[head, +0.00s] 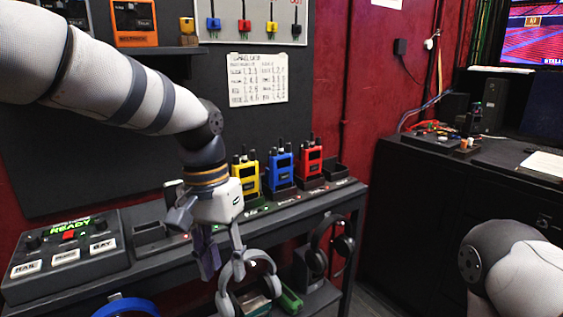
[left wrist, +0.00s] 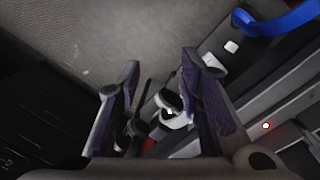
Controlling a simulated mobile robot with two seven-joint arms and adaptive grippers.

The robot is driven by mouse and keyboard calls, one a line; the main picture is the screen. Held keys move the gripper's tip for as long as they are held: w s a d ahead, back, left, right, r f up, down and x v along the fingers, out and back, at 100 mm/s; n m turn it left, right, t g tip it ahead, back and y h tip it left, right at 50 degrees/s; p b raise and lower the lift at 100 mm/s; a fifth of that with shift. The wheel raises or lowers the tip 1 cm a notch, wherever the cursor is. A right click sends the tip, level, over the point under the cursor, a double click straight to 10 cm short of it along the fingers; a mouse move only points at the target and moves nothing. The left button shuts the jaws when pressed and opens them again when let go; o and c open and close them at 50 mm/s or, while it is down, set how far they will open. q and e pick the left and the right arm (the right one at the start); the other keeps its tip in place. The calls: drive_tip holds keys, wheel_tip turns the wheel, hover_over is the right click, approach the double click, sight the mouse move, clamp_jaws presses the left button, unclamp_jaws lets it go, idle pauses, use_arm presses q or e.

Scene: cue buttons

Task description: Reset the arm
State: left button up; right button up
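My left gripper (head: 222,268) hangs pointing down in front of the black shelf (head: 335,192), right of the button box. It also shows in the left wrist view (left wrist: 160,66), with its two fingers spread and nothing held between them. The button box (head: 68,246) sits at the left end of the shelf. Its display reads READY in green, above a red button and several white labelled keys. My right arm shows only in part at the lower right of the head view, and its gripper is out of frame.
Yellow (head: 246,177), blue (head: 280,168) and red (head: 309,160) radios stand in chargers on the shelf. Grey headphones (head: 272,283) hang below, behind my left gripper. A blue ring-shaped item (head: 128,307) is at the bottom. A dark desk (head: 445,165) stands at right.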

use_arm(q)
drive_tip(key=s+a+f+n, duration=0.1)
drive_tip(key=s+f, duration=0.3)
drive_tip(key=f, duration=0.4)
drive_tip(key=s+a+f+h, duration=0.1)
drive_tip(key=s+f, duration=0.3)
drive_tip(key=f, duration=0.3)
drive_tip(key=s+a+f+n, duration=0.1)
drive_tip(key=s+f, duration=0.3)
drive_tip(key=f, duration=0.4)
drive_tip(key=s+a+f, duration=0.2)
drive_tip(key=s+a, duration=0.1)
drive_tip(key=s, duration=0.4)
drive_tip(key=s+a+f+n+y, duration=0.1)
drive_tip(key=s+a+f, duration=0.2)
drive_tip(key=s, duration=0.5)
drive_tip(key=s+a+f+n+y, duration=0.1)
drive_tip(key=s+a, duration=0.3)
drive_tip(key=s, duration=0.4)
drive_tip(key=shift+f+g, duration=0.3)
drive_tip(key=shift+f, duration=0.6)
